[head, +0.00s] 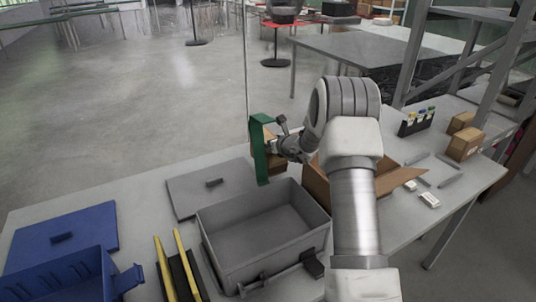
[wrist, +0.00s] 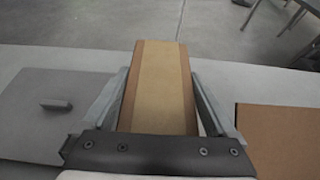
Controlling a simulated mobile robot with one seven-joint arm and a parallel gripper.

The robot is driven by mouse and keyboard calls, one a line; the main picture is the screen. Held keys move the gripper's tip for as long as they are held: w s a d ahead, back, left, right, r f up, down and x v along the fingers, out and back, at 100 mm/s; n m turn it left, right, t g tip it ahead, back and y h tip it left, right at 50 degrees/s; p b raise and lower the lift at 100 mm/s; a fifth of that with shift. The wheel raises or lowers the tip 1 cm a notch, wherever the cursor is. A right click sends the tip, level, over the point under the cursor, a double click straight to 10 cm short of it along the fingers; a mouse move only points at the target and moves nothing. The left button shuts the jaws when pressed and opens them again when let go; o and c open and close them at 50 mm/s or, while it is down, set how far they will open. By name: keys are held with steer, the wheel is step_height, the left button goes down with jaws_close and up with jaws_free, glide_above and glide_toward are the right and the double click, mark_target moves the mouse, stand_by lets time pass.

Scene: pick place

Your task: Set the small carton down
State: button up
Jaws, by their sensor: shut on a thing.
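My gripper (head: 272,146) is above the table behind the grey bin, at the middle of the head view. In the wrist view, its two fingers stand on either side of a small tan and brown carton (wrist: 163,88), and it is shut on it. The carton points away from the wrist. In the head view the carton is mostly hidden, and I cannot tell if it touches the table. A green upright piece (head: 259,150) shows at the gripper; I cannot tell whether it is part of it.
An open, empty-looking grey bin (head: 211,245) stands in front, with a grey lid (head: 192,192) to its left. An open cardboard box (head: 315,185) is right of the gripper. Blue bin (head: 60,275) and yellow-edged holder (head: 163,268) are front left. Small boxes (head: 465,143) stand far right.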

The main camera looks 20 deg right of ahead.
steer(key=shift+f, duration=2.2)
steer(key=shift+f+b, duration=0.15)
steer(key=shift+b, duration=0.3)
steer(key=o, duration=1.5)
steer(key=shift+o, duration=0.2)
